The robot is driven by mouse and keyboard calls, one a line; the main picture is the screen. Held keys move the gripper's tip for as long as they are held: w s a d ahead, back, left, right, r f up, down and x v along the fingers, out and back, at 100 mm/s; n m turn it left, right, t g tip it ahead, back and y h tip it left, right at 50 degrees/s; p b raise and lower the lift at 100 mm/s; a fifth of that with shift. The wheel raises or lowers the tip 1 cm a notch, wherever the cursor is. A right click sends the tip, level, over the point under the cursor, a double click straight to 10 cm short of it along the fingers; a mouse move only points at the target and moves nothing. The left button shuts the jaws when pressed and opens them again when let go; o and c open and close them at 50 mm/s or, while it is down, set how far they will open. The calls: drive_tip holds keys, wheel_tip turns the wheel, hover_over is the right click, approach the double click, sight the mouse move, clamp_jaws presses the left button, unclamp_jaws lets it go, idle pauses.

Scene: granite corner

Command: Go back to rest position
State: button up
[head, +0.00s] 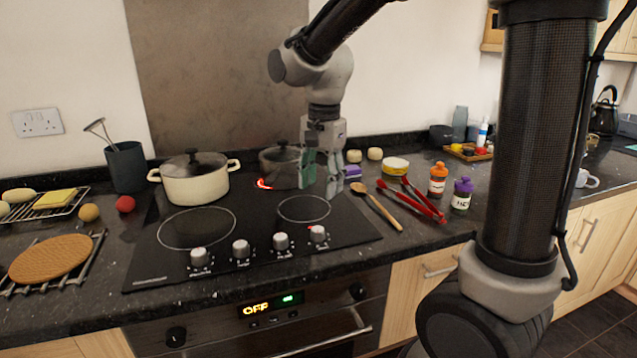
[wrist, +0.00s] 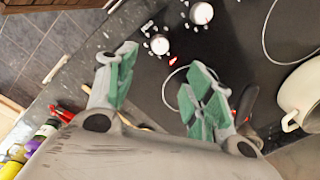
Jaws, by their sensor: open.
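My gripper (head: 322,178) is above the back right of the black hob (head: 255,222), pointing down. Its green-padded fingers are apart, with nothing between them. In the wrist view the open fingers (wrist: 160,92) show over the dark hob (wrist: 150,75). A dark grey lidded pot (head: 280,168) stands just behind and left of the fingers, partly hidden by them. I cannot tell whether the fingers touch it.
A cream pot (head: 193,183) stands on the back left of the hob. A wooden spoon (head: 378,208), red tongs (head: 415,200), an orange-capped jar (head: 437,180) and a purple-capped jar (head: 462,195) are to the right. A wire rack (head: 75,283) is at left.

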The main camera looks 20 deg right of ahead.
drive_tip(key=s+d+r+n+t, duration=0.2)
drive_tip(key=s+d+n, duration=0.3)
drive_tip(key=s+d, duration=0.2)
drive_tip(key=s+d+r+n+t, duration=0.2)
drive_tip(key=s+d+n, duration=0.3)
drive_tip(key=s, duration=0.6)
drive_tip(key=shift+s+d+r+n, duration=0.25)
drive_tip(key=shift+d+r+n, duration=0.15)
drive_tip(key=shift+d, duration=0.75)
